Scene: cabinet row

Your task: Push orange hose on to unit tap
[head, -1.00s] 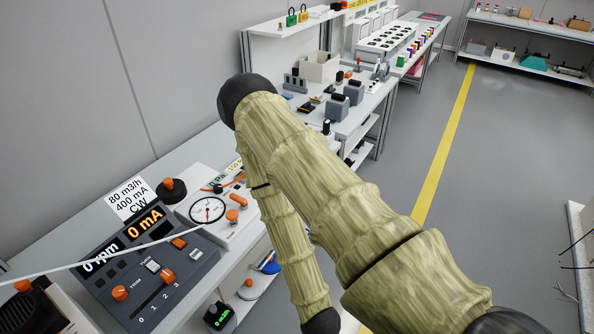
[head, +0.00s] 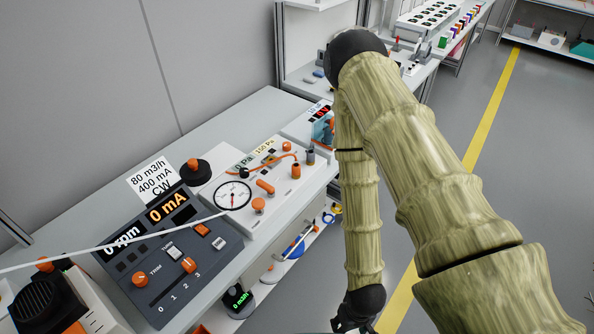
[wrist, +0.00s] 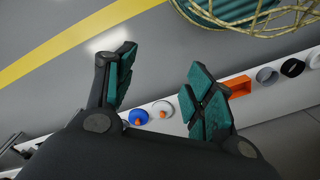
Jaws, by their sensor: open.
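A thin orange hose (head: 268,163) lies in a curve over the white gauge unit (head: 222,166), from a dark fitting near the dial toward the unit's right side. Upright fittings stand at that side: an orange one (head: 296,171) and a grey one (head: 310,157). I cannot tell which is the unit tap or whether the hose end touches either. My gripper (wrist: 163,88) is open and empty in the wrist view, over the floor and a low shelf. In the head view it is partly cut off at the bottom edge, below and right of the unit, apart from it.
A dark control panel (head: 168,262) with orange knobs stands left of the unit, and a black fan-like machine (head: 45,305) at the lower left. Grey floor (head: 450,130) lies open at the right.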

